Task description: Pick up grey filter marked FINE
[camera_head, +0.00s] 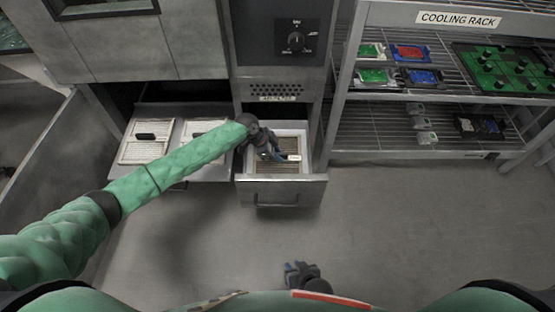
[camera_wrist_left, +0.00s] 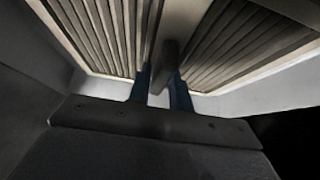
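A filter with a pleated face and pale frame (camera_head: 284,168) lies in the open drawer (camera_head: 312,186) below the dial panel. A small white tag (camera_head: 294,157) shows there, its text too small to read. My left gripper (camera_head: 272,155) reaches down into this drawer over the filter. In the left wrist view its blue fingers (camera_wrist_left: 160,85) stand on both sides of the filter's grey handle (camera_wrist_left: 169,55), close to it. The pleats (camera_wrist_left: 225,45) show behind. I cannot tell whether the fingers press on the handle. My right gripper (camera_head: 303,275) is low over the floor, away from the drawer.
A pulled-out tray (camera_head: 188,176) to the left holds a filter with a black handle (camera_head: 140,151) and another filter (camera_head: 199,128) partly behind my arm. A cooling rack (camera_head: 345,85) with coloured parts stands at the right. The floor in front is clear.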

